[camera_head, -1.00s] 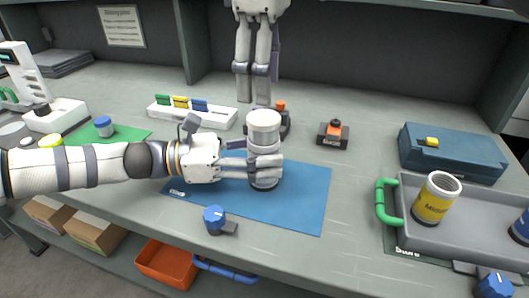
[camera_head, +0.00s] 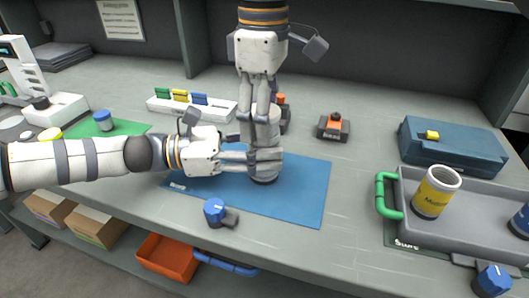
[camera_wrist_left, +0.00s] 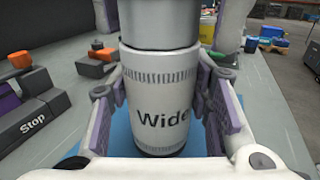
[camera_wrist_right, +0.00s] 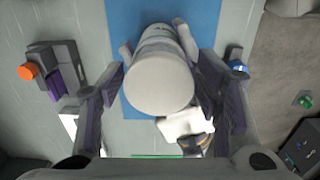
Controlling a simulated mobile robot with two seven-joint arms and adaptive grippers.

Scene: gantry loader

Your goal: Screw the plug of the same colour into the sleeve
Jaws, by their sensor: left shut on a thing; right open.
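A white cylinder (camera_head: 264,175) stands upright on the blue mat (camera_head: 305,195). The left wrist view shows its lower part, a ribbed white body labelled "Wide" (camera_wrist_left: 160,110), with a smooth grey upper piece (camera_wrist_left: 160,25) on top. A thin seam lies between them. My left gripper (camera_head: 268,158) is shut on the white body from the left. My right gripper (camera_head: 262,112) points down from above, open, its fingers on either side of the upper piece. The right wrist view shows the round pale top (camera_wrist_right: 160,85) between these fingers.
A dark block with an orange button (camera_head: 333,128) stands behind the mat. A blue knob (camera_head: 214,212) sits at the mat's front edge. A white rack (camera_head: 185,108) stands behind left. At right are a grey tray (camera_head: 450,238) with a yellow can (camera_head: 434,195) and a blue case (camera_head: 455,150).

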